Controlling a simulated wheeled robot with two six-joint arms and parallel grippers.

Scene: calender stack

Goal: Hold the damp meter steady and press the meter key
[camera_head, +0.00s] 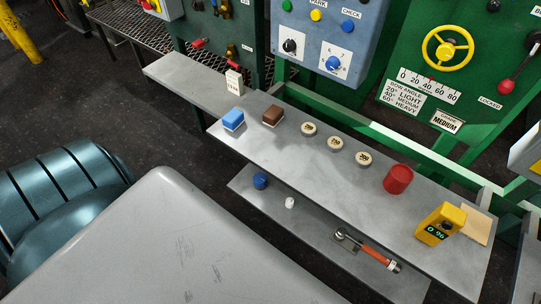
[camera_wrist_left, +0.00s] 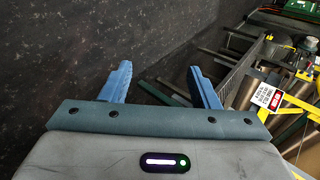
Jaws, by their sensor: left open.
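The damp meter, a yellow box (camera_head: 451,213) with a dark display, stands at the right end of the grey shelf (camera_head: 340,185) in the head view. Its display shows green digits that look like 0 96. A small dark spot shows on its face, but I cannot tell whether it is the meter key. My left gripper (camera_wrist_left: 160,77) shows in the left wrist view, with its two blue fingers wide apart and nothing between them. It is away from the meter, over dark floor. My right gripper is not in view.
A red cylinder (camera_head: 398,180) stands left of the meter, and a tan pad (camera_head: 477,226) lies beside it. Several round weights, a brown block (camera_head: 273,115) and a blue block (camera_head: 233,119) line the shelf. A lower shelf holds a red-handled tool (camera_head: 378,256). Green machine panels stand behind.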

